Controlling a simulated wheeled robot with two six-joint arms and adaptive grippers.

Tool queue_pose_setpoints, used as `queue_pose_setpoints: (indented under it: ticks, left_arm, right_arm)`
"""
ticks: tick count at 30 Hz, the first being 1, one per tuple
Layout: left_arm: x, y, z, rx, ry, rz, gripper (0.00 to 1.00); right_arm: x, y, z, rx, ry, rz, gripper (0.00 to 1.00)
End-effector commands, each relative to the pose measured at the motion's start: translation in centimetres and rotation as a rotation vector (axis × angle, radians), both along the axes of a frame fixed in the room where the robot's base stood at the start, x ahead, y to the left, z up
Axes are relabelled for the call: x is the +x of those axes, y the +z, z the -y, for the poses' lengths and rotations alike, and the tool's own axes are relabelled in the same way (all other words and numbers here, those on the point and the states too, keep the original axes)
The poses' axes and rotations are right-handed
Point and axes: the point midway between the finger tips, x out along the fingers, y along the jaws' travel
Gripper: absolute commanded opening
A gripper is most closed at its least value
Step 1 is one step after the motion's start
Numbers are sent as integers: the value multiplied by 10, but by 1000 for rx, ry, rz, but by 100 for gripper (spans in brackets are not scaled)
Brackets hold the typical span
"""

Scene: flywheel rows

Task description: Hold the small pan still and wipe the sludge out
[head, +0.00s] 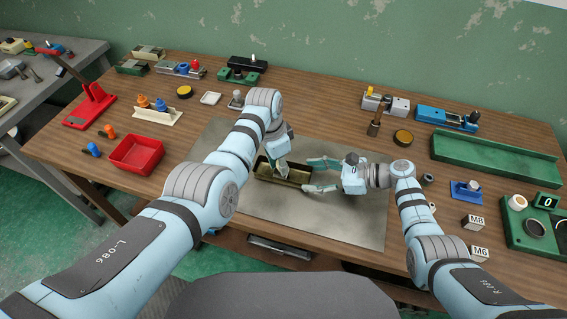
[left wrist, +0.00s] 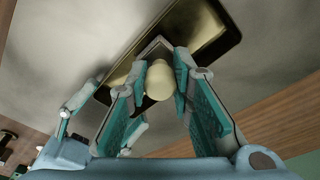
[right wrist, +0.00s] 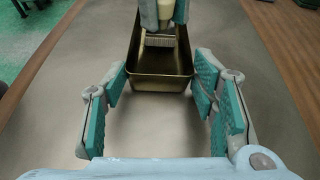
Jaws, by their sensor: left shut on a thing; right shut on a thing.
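The small pan (head: 297,183) is a brass-coloured oblong tray on the grey mat. Its near end and inside show in the right wrist view (right wrist: 160,83). My right gripper (head: 312,176) is shut on the pan's right end, one finger along each side. The pan's floor looks dark olive; I cannot tell sludge from shadow there.
The grey mat (head: 340,225) is bare around the pan. A red tray (head: 137,154) stands to the left. Several fixtures line the back.

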Motion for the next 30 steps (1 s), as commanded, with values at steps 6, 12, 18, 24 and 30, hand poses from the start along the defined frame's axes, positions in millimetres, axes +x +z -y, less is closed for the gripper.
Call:
queue_pose_setpoints:
  ticks: [6,12,18,24,30]
  left_arm:
    - [0,2,0,1,0,0,0]
    - [-2,2,8,2,-1,0,0]
    - [-4,0,13,1,1,0,0]
    - [-1,-1,4,1,1,0,0]
    - [2,1,-5,2,1,1,0]
  right_arm:
    - [0,0,1,-1,0,0,33]
    - [0,0,0,-1,-1,0,33]
    - [0,0,0,-1,-1,0,33]
    - [0,0,1,-1,-1,0,33]
    - [0,0,1,-1,-1,1,33]
